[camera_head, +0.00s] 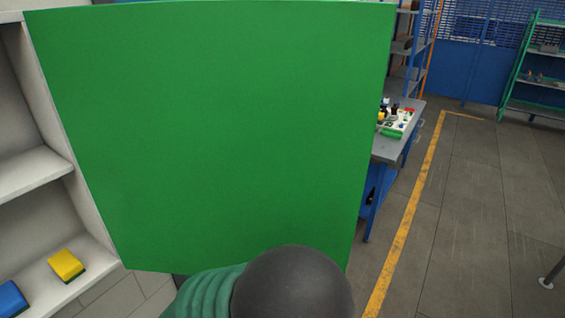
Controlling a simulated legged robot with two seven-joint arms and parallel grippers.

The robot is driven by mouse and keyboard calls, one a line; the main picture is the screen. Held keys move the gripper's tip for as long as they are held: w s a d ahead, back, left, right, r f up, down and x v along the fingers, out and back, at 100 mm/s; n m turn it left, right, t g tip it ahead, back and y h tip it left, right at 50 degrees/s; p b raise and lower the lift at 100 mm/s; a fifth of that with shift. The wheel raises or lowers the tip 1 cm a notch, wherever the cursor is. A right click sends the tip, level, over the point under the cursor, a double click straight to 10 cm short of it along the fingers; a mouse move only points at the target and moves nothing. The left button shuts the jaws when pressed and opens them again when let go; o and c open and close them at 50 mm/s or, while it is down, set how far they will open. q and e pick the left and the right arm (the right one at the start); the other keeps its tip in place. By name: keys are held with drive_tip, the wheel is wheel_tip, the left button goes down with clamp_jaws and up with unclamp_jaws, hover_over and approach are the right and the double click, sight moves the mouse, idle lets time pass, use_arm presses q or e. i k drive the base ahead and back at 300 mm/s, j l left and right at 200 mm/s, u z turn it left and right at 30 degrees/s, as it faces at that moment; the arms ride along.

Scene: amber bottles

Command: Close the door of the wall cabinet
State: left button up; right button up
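The green door (215,130) of the wall cabinet stands open and fills the middle of the view. The white cabinet (85,205) is at the left, with its shelves exposed. The door's left edge runs along the cabinet's side wall. A dark rounded part with a green ribbed sleeve, which looks like part of my own arm, shows at the bottom centre, in front of the door's lower edge. I cannot tell whether it touches the door. Neither gripper's fingers show.
A yellow sponge (66,264) and a blue sponge (12,299) lie on the lower cabinet shelf. A workbench (386,148) with small items stands behind the door's right edge. The floor (470,220) at the right is mostly clear. A green rack (540,107) stands far right.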

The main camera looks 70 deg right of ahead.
sight(202, 135)
drive_tip(key=k+l+z, duration=0.1)
drive_tip(key=z, duration=0.35)
drive_tip(key=k+l+z, duration=0.1)
drive_tip(key=z, duration=0.35)
drive_tip(key=l+z, duration=0.2)
drive_tip(key=z, duration=0.25)
drive_tip(key=l+u, duration=0.2)
drive_tip(key=l, duration=0.3)
drive_tip(key=k+l+u, duration=0.2)
drive_tip(key=l, duration=0.3)
drive_tip(key=l+u, duration=0.2)
drive_tip(key=l, duration=0.3)
drive_tip(key=l+u, duration=0.95)
drive_tip(key=l, duration=0.3)
drive_tip(key=k+l+u, duration=0.15)
drive_tip(key=l+u, duration=0.35)
drive_tip(key=i+l+u, duration=0.15)
drive_tip(key=l, duration=0.3)
drive_tip(key=l+u, duration=0.15)
drive_tip(key=l, duration=0.25)
drive_tip(key=i+l+u, duration=0.1)
drive_tip(key=l, duration=0.35)
drive_tip(key=k+l+z, duration=0.25)
drive_tip(key=k, duration=0.1)
